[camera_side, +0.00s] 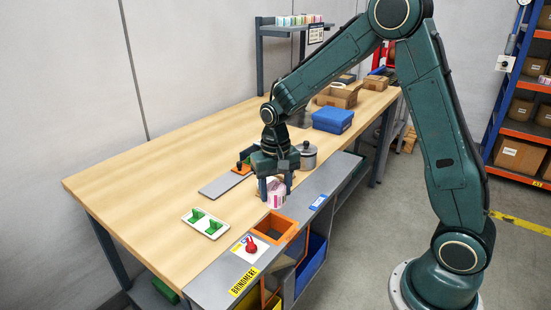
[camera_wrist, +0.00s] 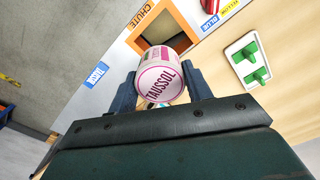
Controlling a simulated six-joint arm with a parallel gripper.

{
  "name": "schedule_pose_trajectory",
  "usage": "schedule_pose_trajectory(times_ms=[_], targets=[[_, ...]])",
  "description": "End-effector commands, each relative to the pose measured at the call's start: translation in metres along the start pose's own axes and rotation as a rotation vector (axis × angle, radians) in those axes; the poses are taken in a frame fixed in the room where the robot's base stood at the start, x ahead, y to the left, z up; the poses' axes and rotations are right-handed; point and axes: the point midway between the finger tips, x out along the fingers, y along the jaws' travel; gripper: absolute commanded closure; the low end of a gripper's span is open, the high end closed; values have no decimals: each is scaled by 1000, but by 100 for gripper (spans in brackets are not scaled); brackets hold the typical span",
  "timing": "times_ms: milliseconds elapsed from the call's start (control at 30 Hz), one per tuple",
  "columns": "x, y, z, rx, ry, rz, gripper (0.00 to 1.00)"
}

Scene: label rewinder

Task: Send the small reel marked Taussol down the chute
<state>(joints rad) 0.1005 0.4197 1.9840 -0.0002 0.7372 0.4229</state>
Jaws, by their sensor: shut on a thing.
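The small reel marked Taussol (camera_wrist: 162,85) is white with pink print, and its round labelled end faces my wrist camera. My gripper (camera_wrist: 160,88) is shut on it, with one dark finger on each side. In the side view my gripper (camera_side: 274,188) points down over the bench, and the pink and white reel (camera_side: 277,194) shows between its fingers. The chute (camera_side: 276,229) is a square opening with an orange frame at the bench's front edge. In the wrist view the chute (camera_wrist: 136,42), labelled CHUTE, lies just beyond the reel. I cannot tell the reel's height above the bench.
A red knob (camera_side: 251,246) sits on a white plate beside the chute. A white plate with two green levers (camera_side: 207,223) lies to the left. A grey lidded pot (camera_side: 308,155) stands behind my gripper. A blue box (camera_side: 333,119) is farther back. The bench's left part is clear.

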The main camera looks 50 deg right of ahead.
Motion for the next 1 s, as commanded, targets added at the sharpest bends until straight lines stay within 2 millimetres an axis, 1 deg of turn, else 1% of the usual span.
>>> schedule_pose_trajectory(times_ms=[33,133,533,767,1000], targets=[[-1,-4,3,-3,0,0,62],[-1,-8,6,0,0,0,62],[3,-9,7,1,-1,1,62],[14,-9,7,0,-3,2,62],[31,-9,7,0,-3,2,62]])
